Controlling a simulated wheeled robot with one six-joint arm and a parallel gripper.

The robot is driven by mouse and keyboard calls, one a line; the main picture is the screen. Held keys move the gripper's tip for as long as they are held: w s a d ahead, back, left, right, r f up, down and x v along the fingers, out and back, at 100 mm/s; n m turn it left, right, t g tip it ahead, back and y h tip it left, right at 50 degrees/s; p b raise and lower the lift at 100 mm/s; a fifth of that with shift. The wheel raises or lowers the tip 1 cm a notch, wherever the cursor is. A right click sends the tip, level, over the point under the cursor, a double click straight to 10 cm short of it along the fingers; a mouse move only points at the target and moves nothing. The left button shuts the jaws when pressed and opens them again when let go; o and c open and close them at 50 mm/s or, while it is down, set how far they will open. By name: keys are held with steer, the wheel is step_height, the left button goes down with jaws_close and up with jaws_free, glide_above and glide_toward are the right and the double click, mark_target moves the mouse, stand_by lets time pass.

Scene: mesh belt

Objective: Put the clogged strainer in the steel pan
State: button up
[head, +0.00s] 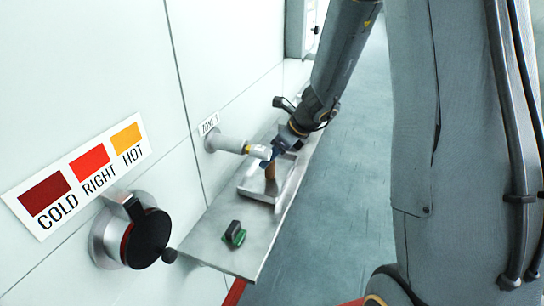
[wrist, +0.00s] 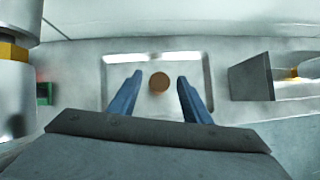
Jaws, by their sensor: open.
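A brown cylinder (head: 271,172), which looks like the clogged strainer, stands upright inside the shallow steel pan (head: 257,193) on the shelf. In the wrist view the strainer's round brown end (wrist: 159,82) shows between my blue fingers, inside the pan (wrist: 208,70). My gripper (head: 277,158) is above the pan with its fingers spread. In the wrist view there is a gap on each side between the strainer and the fingers, so it is not gripped. The pan's near part is hidden by my gripper in the wrist view.
The steel shelf (head: 225,218) runs along the white wall. A green and black object (head: 235,234) lies at its near end. A pipe fitting (head: 233,145) sticks out of the wall beside my gripper. A black round handle (head: 148,238) is on the wall nearer. The floor at right is clear.

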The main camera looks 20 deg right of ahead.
steer(key=v, duration=1.2)
steer(key=s+a+f+n+g+h, duration=0.1)
steer(key=s+f+n+h, duration=0.1)
steer(key=s+n, duration=0.7)
steer(key=s+a+f+n+g+h, duration=0.2)
steer(key=s+n, duration=0.7)
steer(key=n, duration=0.9)
steer(key=shift+s+f+g+h, duration=0.3)
steer(key=shift+s+f, duration=0.1)
steer(key=shift+f, duration=0.1)
steer(key=shift+a, duration=0.15)
